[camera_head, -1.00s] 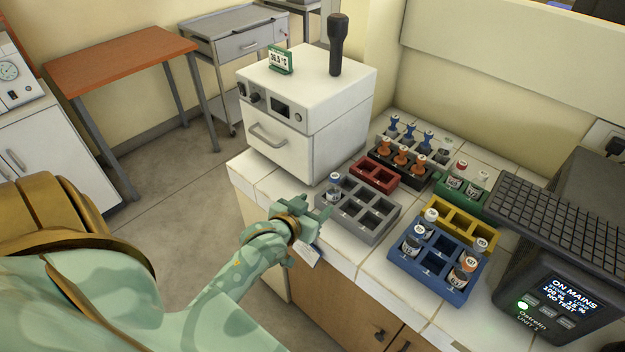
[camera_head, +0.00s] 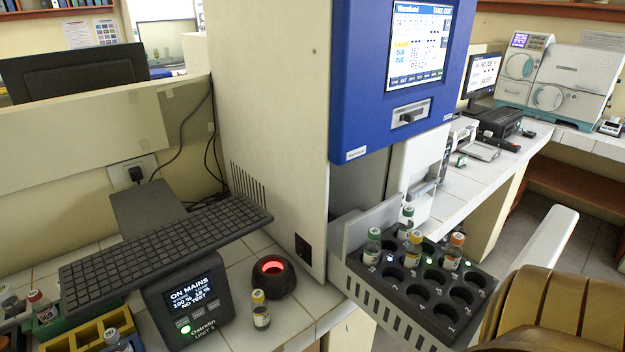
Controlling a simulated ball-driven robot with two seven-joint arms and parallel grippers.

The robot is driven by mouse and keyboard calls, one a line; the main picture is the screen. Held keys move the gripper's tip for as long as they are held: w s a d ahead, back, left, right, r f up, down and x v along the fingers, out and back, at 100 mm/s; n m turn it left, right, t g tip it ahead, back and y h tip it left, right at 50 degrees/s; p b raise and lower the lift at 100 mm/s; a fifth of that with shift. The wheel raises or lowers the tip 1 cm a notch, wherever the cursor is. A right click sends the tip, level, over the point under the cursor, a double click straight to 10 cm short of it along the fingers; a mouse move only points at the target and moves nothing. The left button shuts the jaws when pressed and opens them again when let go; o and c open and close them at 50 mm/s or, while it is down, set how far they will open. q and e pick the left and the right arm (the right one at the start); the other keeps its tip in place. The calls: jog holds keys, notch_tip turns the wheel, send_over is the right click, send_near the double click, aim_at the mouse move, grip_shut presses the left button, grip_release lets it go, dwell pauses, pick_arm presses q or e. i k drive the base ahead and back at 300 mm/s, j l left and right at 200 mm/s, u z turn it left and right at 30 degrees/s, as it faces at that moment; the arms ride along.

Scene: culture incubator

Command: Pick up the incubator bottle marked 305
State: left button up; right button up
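A dark rack drawer (camera_head: 432,312) stands pulled out from the blue and cream incubator (camera_head: 270,110), its numbered round wells facing up. Several bottles stand upright in it: a green-capped bottle (camera_head: 372,250) at its left, another green-capped one (camera_head: 405,226) behind, a yellow-capped one (camera_head: 413,252) and an orange-capped one (camera_head: 453,254). Many wells are empty. The bottle labels are too small to read, so I cannot tell which is marked 305. Neither gripper is in view.
Coloured racks (camera_head: 90,335) sit at lower left.

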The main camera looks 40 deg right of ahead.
aim_at(372, 245)
jog(key=k+l, duration=0.15)
jog(key=l, duration=0.25)
jog(key=k+l+u, duration=0.1)
jog(key=l, duration=0.3)
jog(key=k+l, duration=0.25)
jog(key=l, duration=0.15)
jog(key=k+l+u, duration=0.1)
jog(key=l, duration=0.3)
jog(key=k+l, duration=0.25)
jog(key=l, duration=0.15)
jog(key=k+l+u, duration=0.1)
jog(key=l, duration=0.3)
jog(key=k, duration=0.05)
